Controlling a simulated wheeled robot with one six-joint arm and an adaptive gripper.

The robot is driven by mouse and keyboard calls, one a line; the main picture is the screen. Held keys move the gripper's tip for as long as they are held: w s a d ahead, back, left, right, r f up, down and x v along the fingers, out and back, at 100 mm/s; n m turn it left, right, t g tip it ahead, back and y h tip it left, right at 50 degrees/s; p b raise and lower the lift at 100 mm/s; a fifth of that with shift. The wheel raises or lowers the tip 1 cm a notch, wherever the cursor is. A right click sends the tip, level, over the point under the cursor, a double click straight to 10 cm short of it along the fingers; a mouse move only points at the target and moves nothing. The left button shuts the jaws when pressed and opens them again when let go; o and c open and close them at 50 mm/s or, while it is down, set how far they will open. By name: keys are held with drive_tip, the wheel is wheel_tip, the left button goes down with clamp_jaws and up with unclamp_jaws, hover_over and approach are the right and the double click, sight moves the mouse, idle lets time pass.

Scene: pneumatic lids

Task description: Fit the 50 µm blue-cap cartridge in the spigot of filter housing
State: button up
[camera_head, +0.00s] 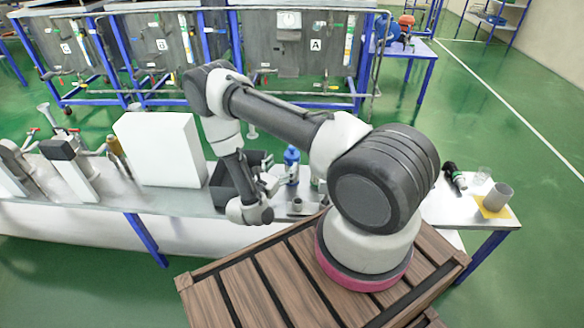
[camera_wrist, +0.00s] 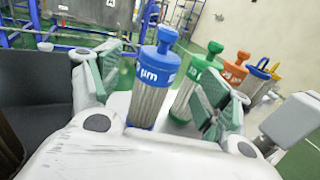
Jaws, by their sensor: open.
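The blue-cap cartridge (camera_head: 291,165) stands upright on the bench, beyond my gripper in the head view. In the wrist view the blue-cap cartridge (camera_wrist: 156,72) has a pleated body and a white "µm" mark; its number is not readable. My gripper (camera_wrist: 158,90) is open, with one green-padded finger on each side of this cartridge in the picture. I cannot tell whether either finger touches it. In the head view my gripper (camera_head: 274,182) is small, low over the bench. A small grey round fitting (camera_head: 297,204) sits near the bench's front edge; I cannot tell if it is the housing's spigot.
A green-cap cartridge (camera_wrist: 200,80) stands close right of the blue one, partly behind the right finger. An orange-cap cartridge (camera_wrist: 236,68) and others follow. A black bin (camera_head: 222,188) and white box (camera_head: 162,150) stand left. A grey cup (camera_head: 497,196) is far right.

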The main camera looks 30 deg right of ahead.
sight(288, 160)
drive_tip(key=x, duration=0.7)
drive_tip(key=shift+w+d+f, duration=0.1)
drive_tip(key=shift+w+d, duration=0.05)
drive_tip(key=shift+d, duration=0.05)
drive_tip(key=c, duration=1.5)
